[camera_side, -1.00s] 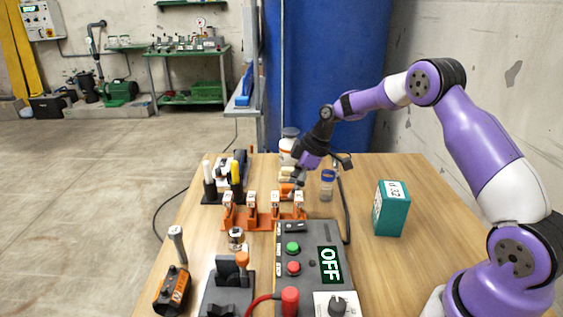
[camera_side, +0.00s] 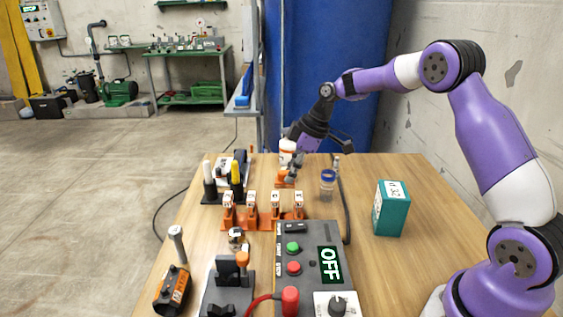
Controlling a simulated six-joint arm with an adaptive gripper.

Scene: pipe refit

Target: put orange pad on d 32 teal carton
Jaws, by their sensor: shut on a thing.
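The teal carton (camera_side: 391,212), marked d 32 on its white top label, stands upright at the right of the table. My gripper (camera_side: 291,179) is at the back middle of the table, behind the orange rack and far to the left of the carton. It is shut on the orange pad (camera_side: 283,181), which shows small at the fingertips and appears to be slightly above the table. The fingers hide part of the pad. The top of the carton is bare apart from its label.
A blue-lidded jar (camera_side: 328,184) and a black cable stand between my gripper and the carton. An orange rack (camera_side: 263,221) and a grey control box (camera_side: 311,262) reading OFF are in front. The wood around the carton is clear.

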